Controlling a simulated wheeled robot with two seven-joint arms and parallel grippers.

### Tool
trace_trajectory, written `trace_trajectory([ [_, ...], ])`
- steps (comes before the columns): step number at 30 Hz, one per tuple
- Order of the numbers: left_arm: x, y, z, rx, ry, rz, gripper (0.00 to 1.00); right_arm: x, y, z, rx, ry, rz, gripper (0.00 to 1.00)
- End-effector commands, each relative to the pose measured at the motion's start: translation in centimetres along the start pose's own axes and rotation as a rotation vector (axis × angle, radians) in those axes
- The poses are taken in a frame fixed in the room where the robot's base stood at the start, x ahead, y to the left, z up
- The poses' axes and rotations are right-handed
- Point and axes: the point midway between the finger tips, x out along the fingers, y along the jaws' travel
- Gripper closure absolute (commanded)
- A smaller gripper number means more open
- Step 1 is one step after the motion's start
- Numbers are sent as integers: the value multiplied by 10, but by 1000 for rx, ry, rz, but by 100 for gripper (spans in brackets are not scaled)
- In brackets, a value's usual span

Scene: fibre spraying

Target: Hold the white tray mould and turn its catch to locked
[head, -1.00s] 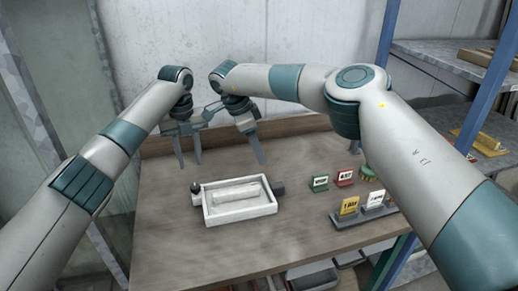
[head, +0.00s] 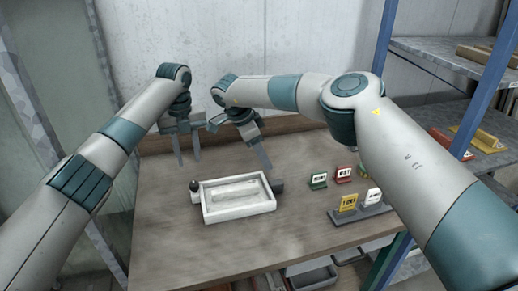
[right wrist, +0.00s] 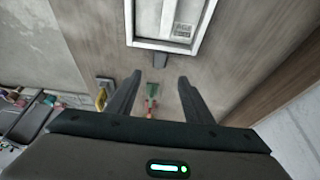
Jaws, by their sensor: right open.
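The white tray mould (head: 238,217) lies flat on the table. A dark round knob (head: 194,186) on a small pale block is at its left end, and a dark grey block (head: 277,185) sticks out at its right end. I cannot tell which is the catch or its setting. My left gripper (head: 187,160) is open and empty, above the table behind the left end. My right gripper (head: 258,158) hangs behind the tray's right end.
A dark rack (head: 376,211) with yellow (head: 348,203) and white (head: 373,196) tags is nearer the right edge. Bare table (head: 170,235) lies left and in front.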

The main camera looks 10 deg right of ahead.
Motion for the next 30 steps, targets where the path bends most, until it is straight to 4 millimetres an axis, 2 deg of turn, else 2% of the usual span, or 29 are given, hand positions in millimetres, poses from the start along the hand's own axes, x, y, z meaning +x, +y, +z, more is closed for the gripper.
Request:
trace_trajectory([
  [18,0,0,0,0,0,0,69,102,1,0,1,1,2,53],
  [24,0,0,0,0,0,0,69,125,0,0,1,0,1,53],
  [30,0,0,0,0,0,0,69,134,0,0,1,0,0,53],
])
